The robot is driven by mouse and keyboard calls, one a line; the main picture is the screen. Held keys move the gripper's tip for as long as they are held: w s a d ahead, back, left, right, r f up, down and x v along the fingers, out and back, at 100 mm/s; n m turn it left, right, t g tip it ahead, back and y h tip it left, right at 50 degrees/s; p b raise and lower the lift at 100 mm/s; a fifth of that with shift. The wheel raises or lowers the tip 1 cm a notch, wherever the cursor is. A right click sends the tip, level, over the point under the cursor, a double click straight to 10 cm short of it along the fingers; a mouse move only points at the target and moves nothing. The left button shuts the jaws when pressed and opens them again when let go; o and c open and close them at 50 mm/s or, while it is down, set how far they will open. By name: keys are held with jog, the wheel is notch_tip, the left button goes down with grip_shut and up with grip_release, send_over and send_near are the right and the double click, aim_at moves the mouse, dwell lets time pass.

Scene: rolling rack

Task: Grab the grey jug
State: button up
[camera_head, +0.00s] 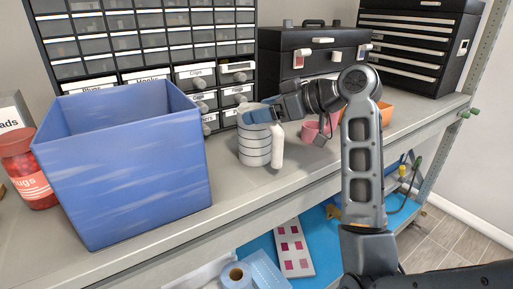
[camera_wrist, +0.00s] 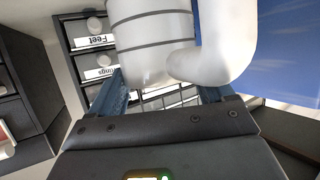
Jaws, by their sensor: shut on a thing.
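The grey jug (camera_head: 255,148) is a pale ribbed cylinder with dark rings and a thick handle. It is upright on or just above the shelf (camera_head: 225,222), right of the blue bin; I cannot tell if its base touches. My gripper (camera_head: 262,113) reaches in from the right and is shut on the jug near its top. In the wrist view the jug (camera_wrist: 150,35) and its handle (camera_wrist: 228,45) fill the upper middle, with the fingers of my gripper (camera_wrist: 165,95) on either side. The exact contact points are partly hidden.
A blue bin (camera_head: 130,180) stands close left of the jug, with a red-lidded jar (camera_head: 30,175) beyond it. Drawer cabinets (camera_head: 150,45) and a black toolbox (camera_head: 305,55) stand behind. A pink cup (camera_head: 312,131) and an orange bin (camera_head: 385,113) sit to the right.

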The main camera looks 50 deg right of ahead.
jog(key=c, duration=0.7)
jog(key=shift+c, duration=0.2)
